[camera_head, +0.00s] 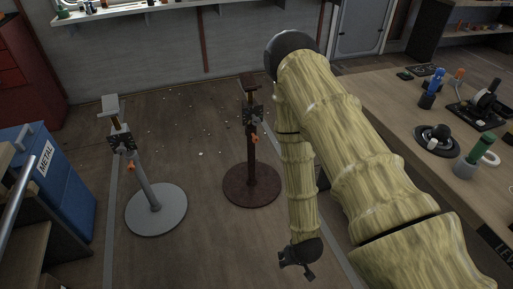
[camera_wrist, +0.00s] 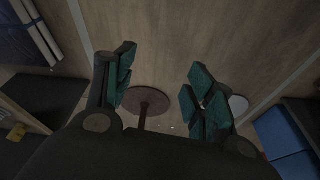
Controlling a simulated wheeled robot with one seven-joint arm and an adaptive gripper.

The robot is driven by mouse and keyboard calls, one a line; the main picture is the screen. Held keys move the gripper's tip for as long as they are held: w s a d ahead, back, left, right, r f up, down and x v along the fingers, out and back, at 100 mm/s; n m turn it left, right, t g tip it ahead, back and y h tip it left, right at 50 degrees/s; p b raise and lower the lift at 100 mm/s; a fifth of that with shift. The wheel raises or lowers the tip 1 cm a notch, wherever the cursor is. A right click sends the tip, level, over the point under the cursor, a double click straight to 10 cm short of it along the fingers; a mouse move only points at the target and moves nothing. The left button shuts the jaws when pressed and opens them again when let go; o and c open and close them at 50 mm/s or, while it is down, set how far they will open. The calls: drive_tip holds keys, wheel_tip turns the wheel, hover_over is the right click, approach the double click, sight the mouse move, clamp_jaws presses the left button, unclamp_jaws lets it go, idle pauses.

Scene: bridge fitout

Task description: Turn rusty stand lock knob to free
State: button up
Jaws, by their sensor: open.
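The rusty stand (camera_head: 252,184) stands upright on the floor in the middle of the head view, with a round brown base. In the wrist view my gripper (camera_wrist: 160,95) is open and empty, with green finger pads. The rusty stand's base (camera_wrist: 146,101) shows between the fingers, farther off. The knob cannot be made out there.
A grey stand (camera_head: 155,207) with a similar orange knob (camera_head: 131,166) stands to the left. A blue metal bin (camera_head: 58,190) is at far left. A workbench (camera_head: 400,105) with tools lines the right. Floor between the stands is clear, with small scattered bits behind.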

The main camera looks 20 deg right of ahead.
drive_tip(key=w+d+f+m+t+b, duration=0.1)
drive_tip(key=w+f+t+b, duration=0.1)
drive_tip(key=w+f+b, duration=0.45)
drive_tip(key=w+d+f+m+t+b, duration=0.1)
drive_tip(key=w+t+b, duration=0.15)
drive_tip(key=w, duration=0.65)
drive_tip(key=m+t+b, duration=0.4)
drive_tip(key=t+b, duration=0.7)
drive_tip(key=b, duration=2)
approach(256, 141)
drive_tip(key=shift+g+y, duration=0.25)
drive_tip(key=shift+y, duration=0.15)
drive_tip(key=w+b, duration=0.4)
drive_tip(key=w, duration=0.5)
drive_tip(key=shift+w+d+r, duration=0.1)
drive_tip(key=shift+w, duration=0.1)
drive_tip(key=shift+w+r+b, duration=0.2)
drive_tip(key=shift+w+b, duration=0.2)
drive_tip(key=shift+w, duration=0.3)
drive_tip(key=c, duration=1.1)
